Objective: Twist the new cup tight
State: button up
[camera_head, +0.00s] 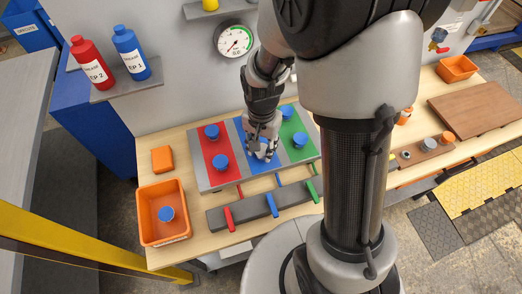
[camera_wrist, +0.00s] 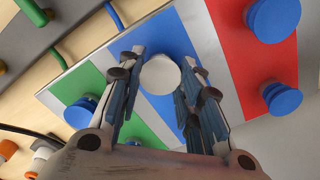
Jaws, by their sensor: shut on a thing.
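My gripper (camera_head: 263,148) reaches down over the blue stripe of the striped board (camera_head: 203,185) on the bench. In the wrist view its two fingers (camera_wrist: 160,95) are on either side of a round white cup (camera_wrist: 160,74) and shut on it. The cup is over the blue stripe; its lower side is hidden, so I cannot tell how it meets the board. In the head view the fingers cover it. Blue cups stand on the red stripe, one at the back (camera_head: 211,131) and one in front (camera_head: 220,162). Another blue cup (camera_head: 299,139) is on the green stripe.
An orange bin (camera_head: 184,238) at left holds a loose blue cup (camera_head: 167,214). A grey bar (camera_head: 250,211) with red, blue and green levers lies before the board. A gauge (camera_head: 235,39) is on the wall, and red (camera_head: 86,58) and blue (camera_head: 130,50) bottles stand on a shelf.

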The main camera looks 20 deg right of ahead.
jog(key=m, duration=0.2)
jog(key=shift+m, duration=0.4)
jog(key=o, duration=1.1)
jog(key=shift+o, duration=0.2)
notch_tip(320, 180, up, 12)
